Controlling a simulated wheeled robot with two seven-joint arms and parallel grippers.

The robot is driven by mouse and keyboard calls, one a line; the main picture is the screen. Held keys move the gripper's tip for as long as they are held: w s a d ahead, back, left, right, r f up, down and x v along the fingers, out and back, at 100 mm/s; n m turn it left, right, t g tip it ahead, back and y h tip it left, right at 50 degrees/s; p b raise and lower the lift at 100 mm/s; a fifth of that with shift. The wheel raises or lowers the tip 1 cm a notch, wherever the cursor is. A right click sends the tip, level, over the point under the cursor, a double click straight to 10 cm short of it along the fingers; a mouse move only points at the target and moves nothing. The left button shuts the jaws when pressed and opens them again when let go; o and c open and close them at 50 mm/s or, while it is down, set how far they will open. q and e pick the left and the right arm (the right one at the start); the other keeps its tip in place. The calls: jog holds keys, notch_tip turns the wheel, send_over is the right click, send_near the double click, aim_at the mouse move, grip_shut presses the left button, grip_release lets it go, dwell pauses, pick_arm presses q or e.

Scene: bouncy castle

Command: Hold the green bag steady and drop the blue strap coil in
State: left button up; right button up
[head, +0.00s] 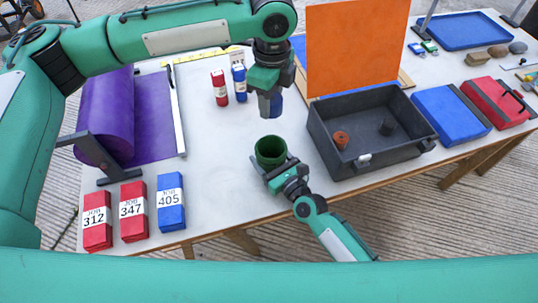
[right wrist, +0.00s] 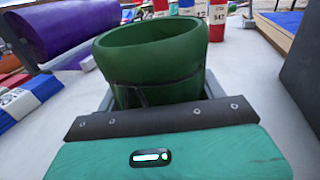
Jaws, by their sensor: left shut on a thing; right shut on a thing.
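The green bag (head: 270,152) stands upright with its round mouth open upward, near the middle of the white table. My right gripper (head: 272,168) is shut on it from the front; in the right wrist view the bag (right wrist: 152,65) fills the space beyond the gripper. My left gripper (head: 270,108) is above and behind the bag, pointing down, shut on the blue strap coil (head: 277,103). The coil is mostly hidden by the fingers. It appears apart from the bag in the head view, and it is not seen in the right wrist view.
A black open case (head: 365,165) with a few small parts stands right of the bag, below an orange panel (head: 343,48). A purple roll (head: 105,118) lies left. Red and blue labelled blocks (head: 133,212) stand front left. Red and blue cylinders (head: 219,88) stand behind.

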pick_arm(q)
notch_tip(320, 180, down, 12)
dwell(1.4)
jog(key=o, duration=1.1)
notch_tip(320, 180, up, 12)
pick_arm(e)
jog(key=o, duration=1.2)
